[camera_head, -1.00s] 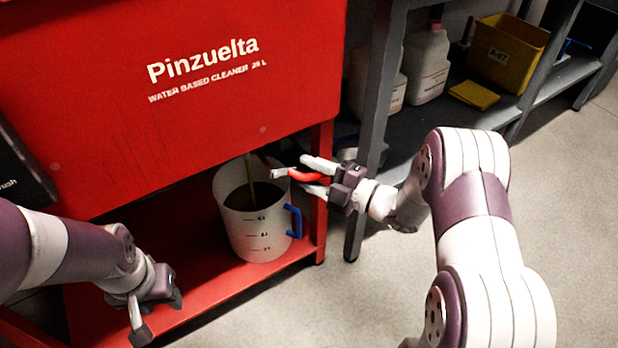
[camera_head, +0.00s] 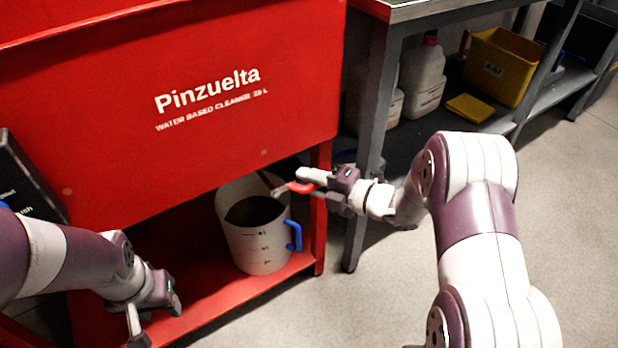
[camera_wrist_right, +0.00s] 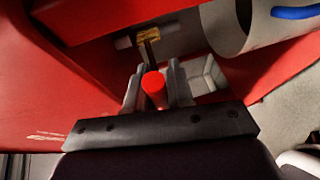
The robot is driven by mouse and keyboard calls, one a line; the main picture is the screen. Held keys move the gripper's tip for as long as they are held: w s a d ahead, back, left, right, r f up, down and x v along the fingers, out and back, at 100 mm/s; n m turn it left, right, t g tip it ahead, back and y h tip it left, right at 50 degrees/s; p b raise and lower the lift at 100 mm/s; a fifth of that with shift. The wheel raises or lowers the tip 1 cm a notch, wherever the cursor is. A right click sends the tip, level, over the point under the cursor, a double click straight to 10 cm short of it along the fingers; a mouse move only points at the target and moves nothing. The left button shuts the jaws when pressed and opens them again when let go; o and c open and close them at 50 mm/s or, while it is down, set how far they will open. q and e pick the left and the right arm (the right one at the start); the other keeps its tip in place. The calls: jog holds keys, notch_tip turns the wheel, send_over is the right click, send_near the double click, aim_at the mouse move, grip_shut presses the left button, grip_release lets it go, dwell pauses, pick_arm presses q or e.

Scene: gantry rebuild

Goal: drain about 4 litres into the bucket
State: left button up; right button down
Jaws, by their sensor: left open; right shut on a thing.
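The white bucket (camera_head: 258,250) stands upright on the red lower shelf under the tank. Dark liquid (camera_head: 255,211) shows inside it, below the rim. Marks run down its front, too small to read surely. No stream falls into it. My right gripper (camera_head: 312,184) is shut on the red valve lever (camera_head: 299,187), above and right of the bucket. In the right wrist view the lever's red end (camera_wrist_right: 154,86) sits between the fingers, with the brass valve (camera_wrist_right: 148,37) beyond. My left gripper (camera_head: 156,316) is open and empty, left of the bucket and apart from it.
The red tank (camera_head: 190,130) marked Pinzuelta hangs over the shelf (camera_head: 215,305). A grey bench leg (camera_head: 368,150) stands right behind my right gripper. White jugs (camera_head: 422,80) and a yellow bin (camera_head: 497,65) are on the bench's lower shelf. Floor at the right front is clear.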

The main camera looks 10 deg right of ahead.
jog(key=c, duration=1.1)
grip_release()
jog(key=p+v, duration=0.5)
jog(key=v, duration=0.7)
jog(key=shift+s+d, duration=0.25)
